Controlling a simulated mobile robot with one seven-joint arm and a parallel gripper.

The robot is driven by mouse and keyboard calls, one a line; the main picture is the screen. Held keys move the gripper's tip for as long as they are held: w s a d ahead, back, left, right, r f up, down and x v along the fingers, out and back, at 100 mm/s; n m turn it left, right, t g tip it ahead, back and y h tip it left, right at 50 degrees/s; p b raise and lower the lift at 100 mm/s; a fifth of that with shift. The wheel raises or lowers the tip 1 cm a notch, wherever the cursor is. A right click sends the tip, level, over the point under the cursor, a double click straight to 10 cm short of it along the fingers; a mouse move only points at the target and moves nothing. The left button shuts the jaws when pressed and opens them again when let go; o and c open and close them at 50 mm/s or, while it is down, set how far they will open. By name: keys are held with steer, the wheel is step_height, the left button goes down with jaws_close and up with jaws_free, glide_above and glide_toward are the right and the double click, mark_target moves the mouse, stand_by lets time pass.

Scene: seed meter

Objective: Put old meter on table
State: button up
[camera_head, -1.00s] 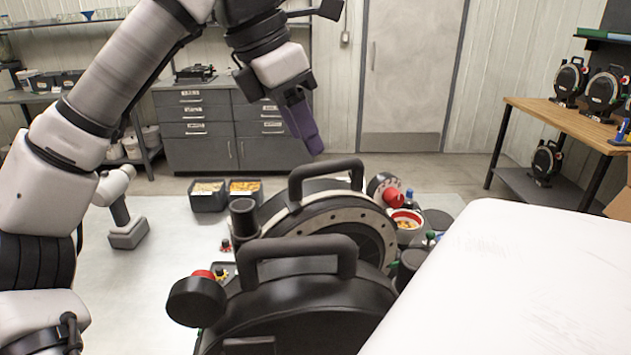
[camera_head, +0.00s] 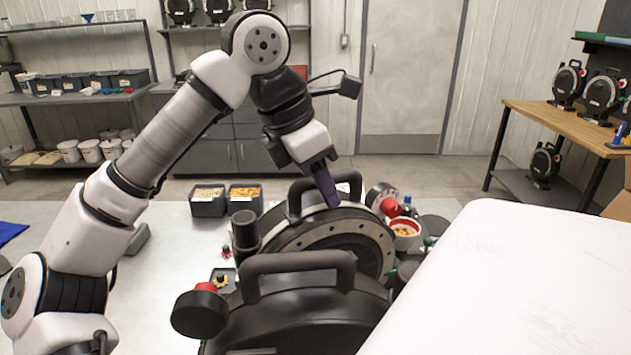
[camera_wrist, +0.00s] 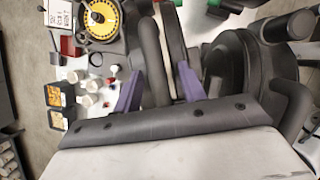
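Two black round meters stand close together in the head view. The far meter (camera_head: 330,228) has a pale perforated ring and a black carry handle (camera_head: 293,197). The near meter (camera_head: 300,318) is plain black with a similar handle (camera_head: 297,262). I cannot tell which is the old meter. My gripper (camera_head: 328,196) points down at the far meter's handle, partly hiding it. In the wrist view, the purple fingers of my gripper (camera_wrist: 158,88) are apart, with a dark curved bar, apparently the handle, between them. The table (camera_head: 165,265) is the pale surface at left.
Two bins (camera_head: 208,201) of seeds stand on the pale surface behind the meters. A large white body (camera_head: 500,280) fills the right front. A wooden bench (camera_head: 555,125) with more meters stands at back right. The surface left of the meters is mostly clear.

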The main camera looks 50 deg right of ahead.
jaws_close()
steer(key=shift+r, duration=0.15)
stand_by(1.0)
